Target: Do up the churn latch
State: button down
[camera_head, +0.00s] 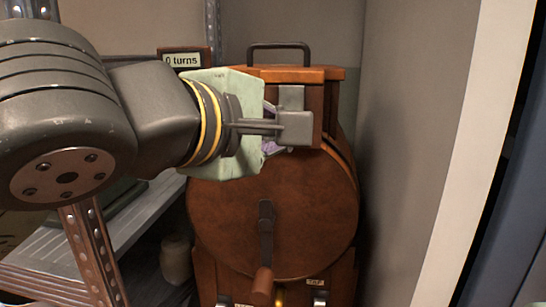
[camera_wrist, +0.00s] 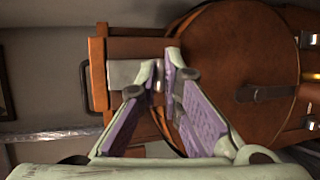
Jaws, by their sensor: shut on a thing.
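The churn is a brown wooden drum (camera_head: 245,215) in a wooden frame; its round body also shows in the wrist view (camera_wrist: 240,50). The churn latch (camera_head: 291,97) is a grey metal plate on the upper box beside the lid. In the wrist view the latch (camera_wrist: 124,73) lies flat on the wood, with its inner end at the fingertips. My gripper (camera_head: 290,128) reaches in from the left, and its purple-padded fingers (camera_wrist: 161,78) are closed to a narrow gap around the latch's small metal part. The fingers hide much of that part, so I cannot tell whether the latch is fastened.
A crank with a wooden handle (camera_head: 263,284) hangs down on the churn's front. A black carrying handle (camera_head: 279,46) rises on top. A "0 turns" sign (camera_head: 182,61) stands behind my arm. A metal shelf (camera_head: 140,222) is close on the left, and a wall (camera_head: 405,130) on the right.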

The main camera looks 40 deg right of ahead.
jog(key=shift+w+d+f+t+h+b, duration=0.15)
jog(key=shift+f+t+h+b, duration=0.15)
jog(key=shift+b, duration=0.35)
jog(key=c, duration=1.8)
grip_release()
jog(key=shift+r, duration=0.1)
jog(key=shift+o, duration=0.2)
jog(key=v, duration=1.2)
